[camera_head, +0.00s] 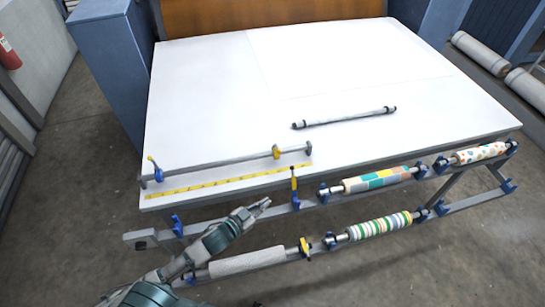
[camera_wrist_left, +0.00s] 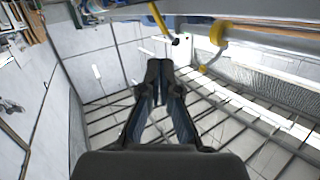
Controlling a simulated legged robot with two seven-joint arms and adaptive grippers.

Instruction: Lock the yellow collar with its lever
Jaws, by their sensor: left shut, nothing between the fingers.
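Yellow parts show in several places, and I cannot tell for sure which is the task's collar. A yellow part (camera_head: 305,248) sits on the lower rail at the right end of a pale roll. An upright yellow lever (camera_head: 294,183) with a dark tip stands on the upper rail. In the left wrist view a yellow lever (camera_wrist_left: 159,19) with a black knob and a rounded yellow part (camera_wrist_left: 217,34) show beyond the fingers. My left gripper (camera_head: 265,203) is shut and empty, in front of the rack, left of and below the upright lever. It also shows in the wrist view (camera_wrist_left: 160,65).
A white table (camera_head: 215,95) stands behind the rack, with a rod (camera_head: 225,161), a yellow ruler (camera_head: 225,183) and a grey roller (camera_head: 345,118) on it. Patterned rolls (camera_head: 380,226) fill the rack's right side. Open floor lies in front.

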